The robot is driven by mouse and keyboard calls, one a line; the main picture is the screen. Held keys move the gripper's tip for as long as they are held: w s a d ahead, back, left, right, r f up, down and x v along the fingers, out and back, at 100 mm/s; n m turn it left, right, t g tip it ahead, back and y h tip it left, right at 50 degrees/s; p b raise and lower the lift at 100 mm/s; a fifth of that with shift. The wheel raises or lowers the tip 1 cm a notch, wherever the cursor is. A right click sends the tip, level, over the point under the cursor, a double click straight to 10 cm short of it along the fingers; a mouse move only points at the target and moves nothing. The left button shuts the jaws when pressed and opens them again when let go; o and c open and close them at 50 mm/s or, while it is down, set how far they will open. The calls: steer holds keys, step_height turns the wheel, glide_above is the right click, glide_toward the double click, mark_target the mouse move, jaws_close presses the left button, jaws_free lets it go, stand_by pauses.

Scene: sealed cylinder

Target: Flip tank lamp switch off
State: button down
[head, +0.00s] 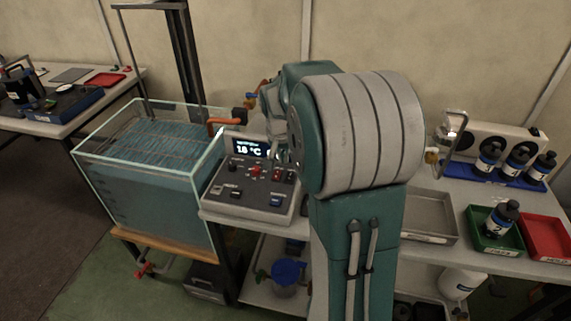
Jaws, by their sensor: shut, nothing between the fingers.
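The grey control box (249,194) stands on the bench to the right of the glass tank (150,185). Its lit display (251,149) reads about 18 °C. Below the display are small red-marked switches (256,171) and a blue button (276,201). The labels are too small to read, so I cannot tell which switch is the tank lamp's or how it is set. My gripper (281,154) shows only in part at the box's upper right, close to the panel, shut and empty. My arm hides much of it, and contact with a switch cannot be seen.
The tank's frame and dark post (187,60) rise behind. Right of my arm are a grey tray (428,218), a green tray (487,241) with a bottle, a red tray (548,238) and a blue rack (510,174) of bottles. A blue-lidded container (287,271) sits below the bench.

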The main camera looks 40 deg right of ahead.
steer(key=shift+s+a+r, duration=0.2)
steer(key=shift+s+r, duration=0.1)
steer(key=shift+r, duration=0.3)
steer(key=shift+s+a+r, duration=0.2)
steer(key=shift+s+r, duration=0.05)
steer(key=shift+r, duration=0.35)
